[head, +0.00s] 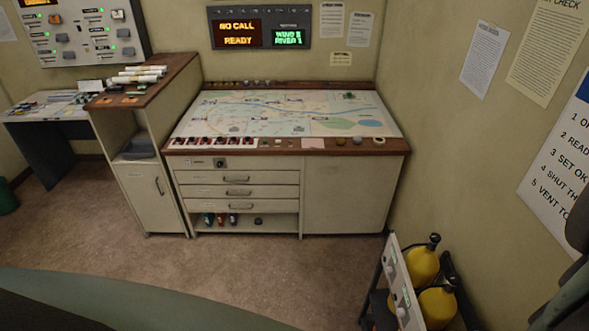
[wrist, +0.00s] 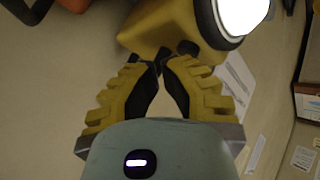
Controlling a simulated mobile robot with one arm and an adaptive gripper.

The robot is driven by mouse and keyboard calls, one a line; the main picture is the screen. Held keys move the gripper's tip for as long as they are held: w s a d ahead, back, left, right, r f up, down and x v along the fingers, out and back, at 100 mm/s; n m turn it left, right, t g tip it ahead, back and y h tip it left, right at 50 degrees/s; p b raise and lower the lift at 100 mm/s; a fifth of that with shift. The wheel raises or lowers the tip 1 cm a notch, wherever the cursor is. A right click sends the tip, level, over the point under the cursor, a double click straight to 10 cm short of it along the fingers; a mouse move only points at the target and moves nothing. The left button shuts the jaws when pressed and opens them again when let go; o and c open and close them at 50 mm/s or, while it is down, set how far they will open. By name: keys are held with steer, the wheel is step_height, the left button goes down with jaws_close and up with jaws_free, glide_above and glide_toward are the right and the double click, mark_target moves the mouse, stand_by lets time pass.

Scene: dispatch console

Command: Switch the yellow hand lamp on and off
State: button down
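The yellow hand lamp (wrist: 160,28) fills the top of the wrist view, cut off by its upper edge. Its round lens (wrist: 241,12) is bright white and looks lit, inside a dark rim. A small dark knob (wrist: 187,47) sits on its near underside. My gripper (wrist: 161,67) has ribbed yellow fingers with dark pads. The fingertips come together just below the lamp, near the knob; nothing shows held between them. Whether the tips touch the lamp is unclear. I make out neither the lamp nor my gripper in the head view.
The map console (head: 350,190) stands against the back wall, with a cabinet (head: 160,205) to its left. Yellow cylinders (head: 422,265) stand in a rack at lower right. Open floor (head: 270,265) lies before the console. Orange and dark items (wrist: 104,5) edge the wrist view's upper left.

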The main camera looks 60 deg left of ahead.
steer(key=shift+f, duration=0.25)
stand_by(0.6)
steer(key=shift+r, duration=0.75)
step_height(320, 180, up, 5)
steer(key=shift+r+p, duration=0.1)
steer(key=shift+p, duration=1)
